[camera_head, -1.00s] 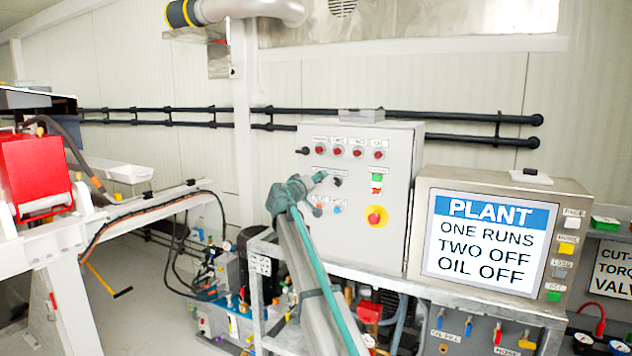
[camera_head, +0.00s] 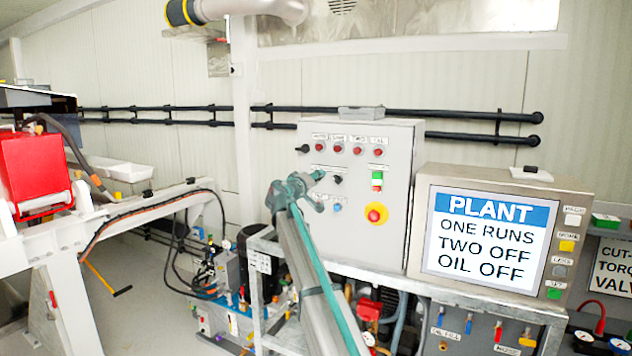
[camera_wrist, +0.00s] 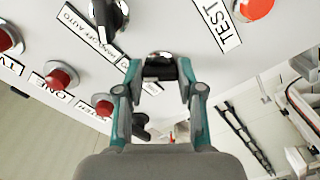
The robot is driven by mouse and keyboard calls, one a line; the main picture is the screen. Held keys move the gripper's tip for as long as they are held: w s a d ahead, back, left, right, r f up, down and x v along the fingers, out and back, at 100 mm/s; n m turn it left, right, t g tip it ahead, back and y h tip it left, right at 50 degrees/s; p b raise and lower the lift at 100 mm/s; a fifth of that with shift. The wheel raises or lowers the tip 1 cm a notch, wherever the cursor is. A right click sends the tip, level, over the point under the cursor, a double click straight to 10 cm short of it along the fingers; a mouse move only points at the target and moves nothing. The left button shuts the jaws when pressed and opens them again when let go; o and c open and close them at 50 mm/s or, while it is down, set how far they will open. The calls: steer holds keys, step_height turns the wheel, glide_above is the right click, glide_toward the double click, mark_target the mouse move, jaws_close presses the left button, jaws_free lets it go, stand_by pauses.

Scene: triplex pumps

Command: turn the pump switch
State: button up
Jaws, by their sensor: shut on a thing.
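The pump control panel (camera_head: 400,200) is a grey cabinet with red lamps, black switches and a red stop button on a yellow base. My gripper (camera_head: 318,178) is at the left middle of its front face. In the wrist view my gripper (camera_wrist: 160,72) has its two teal fingers on either side of a black rotary switch (camera_wrist: 158,68) with a silver collar, shut on it. The label by this switch is mostly hidden. Another black switch (camera_wrist: 109,18), labelled with AUTO and OFF, is beside it. It also shows in the head view (camera_head: 337,180).
Red lamps (camera_wrist: 60,76) line the panel near the gripper in the wrist view. A black lever (camera_head: 303,149) sticks out at the panel's left edge. A PLANT screen (camera_head: 487,235) reads ONE RUNS, TWO OFF, OIL OFF. A metal frame (camera_head: 350,278) carries the panel.

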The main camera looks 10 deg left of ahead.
steer(key=shift+n+p, duration=1.55)
steer(key=shift+n, duration=6.65)
steer(key=o, duration=1.2)
steer(key=shift+c, duration=0.2)
